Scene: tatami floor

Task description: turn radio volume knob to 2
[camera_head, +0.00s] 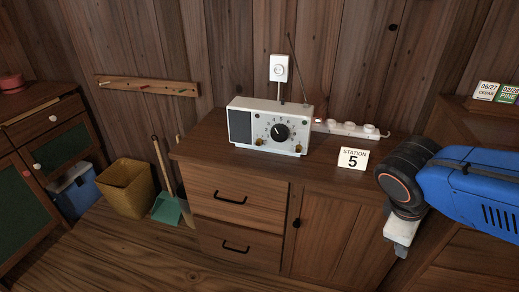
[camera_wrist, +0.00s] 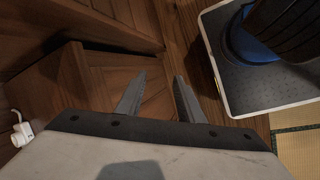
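A white radio (camera_head: 242,107) with a dark speaker panel stands on top of the wooden cabinet. Its large black knob (camera_head: 281,132) is on the front, with numbers around it. The knob's pointer is too small to read surely. A smaller orange-brown knob (camera_head: 259,142) sits at its lower left. My gripper (camera_head: 402,252) hangs at the right of the head view, beyond the cabinet's right part and well away from the radio. In the wrist view, my gripper (camera_wrist: 160,82) shows two fingers apart with nothing between them. The radio is not seen there.
A "STATION 5" card (camera_head: 353,159) and a white power strip (camera_head: 350,129) lie right of the radio. A thin antenna (camera_head: 297,68) rises behind it. A wall outlet (camera_head: 279,68) is above. The cabinet top (camera_head: 215,146) is clear in front of the radio's left side.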

